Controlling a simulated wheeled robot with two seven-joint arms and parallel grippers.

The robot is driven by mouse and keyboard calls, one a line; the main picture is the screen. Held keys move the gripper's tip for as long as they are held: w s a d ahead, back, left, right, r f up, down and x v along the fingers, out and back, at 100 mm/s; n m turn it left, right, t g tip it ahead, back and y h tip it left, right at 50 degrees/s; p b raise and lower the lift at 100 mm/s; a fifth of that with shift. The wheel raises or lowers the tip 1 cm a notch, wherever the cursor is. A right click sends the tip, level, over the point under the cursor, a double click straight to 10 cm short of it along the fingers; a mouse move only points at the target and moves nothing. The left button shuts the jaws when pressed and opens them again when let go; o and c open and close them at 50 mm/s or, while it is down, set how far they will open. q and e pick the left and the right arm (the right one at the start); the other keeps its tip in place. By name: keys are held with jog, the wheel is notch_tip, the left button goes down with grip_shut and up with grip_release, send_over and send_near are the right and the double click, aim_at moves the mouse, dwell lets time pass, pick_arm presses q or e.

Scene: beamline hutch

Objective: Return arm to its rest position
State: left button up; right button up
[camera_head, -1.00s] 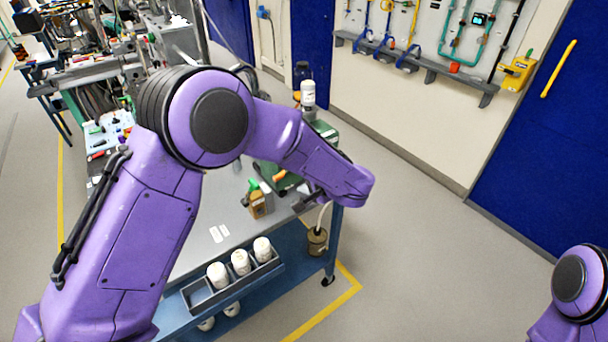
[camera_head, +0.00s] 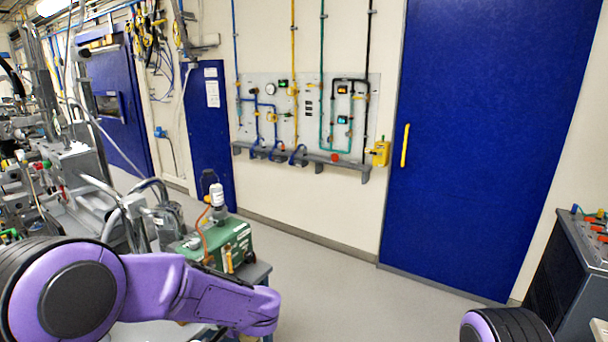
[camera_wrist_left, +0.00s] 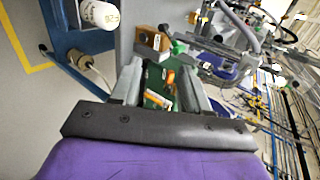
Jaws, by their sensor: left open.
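My left arm (camera_head: 190,290) crosses the lower left of the head view, bent at a joint with a dark cap. Its gripper is hidden there. In the left wrist view my left gripper (camera_wrist_left: 160,76) is open, with its two grey fingers apart and nothing held between them.
Metal equipment (camera_head: 75,190) crowds the left. A dark cabinet (camera_head: 575,265) stands at far right. The floor (camera_head: 340,290) in the middle is clear.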

pick_arm(q)
jog(key=s+a+f+n+t+h+b, duration=0.25)
jog(key=s+f+n, duration=0.4)
jog(key=f, duration=0.45)
jog(key=s+a+f+n+t+h+b, duration=0.1)
jog(key=s+a+f+n+h+b, duration=0.15)
jog(key=s+f+n, duration=0.6)
jog(key=s+a+f+g+b, duration=0.1)
jog(key=s+f+g+b, duration=0.2)
jog(key=s+f, duration=0.6)
jog(key=s+a+f+m+g+h+b, duration=0.1)
jog(key=s+a+f+g+b, duration=0.1)
jog(key=s+f, duration=0.7)
jog(key=s+g+b, duration=0.1)
jog(key=s, duration=0.3)
jog(key=shift+a+m+b, duration=0.15)
jog(key=shift+m+b, duration=0.15)
pick_arm(e)
notch_tip(320, 180, down, 12)
jog(key=shift+s+r, duration=0.15)
jog(key=shift+r, duration=0.1)
pick_arm(q)
jog(key=shift+s, duration=0.1)
jog(key=shift+c, duration=0.2)
pick_arm(e)
jog(key=shift+s, duration=0.1)
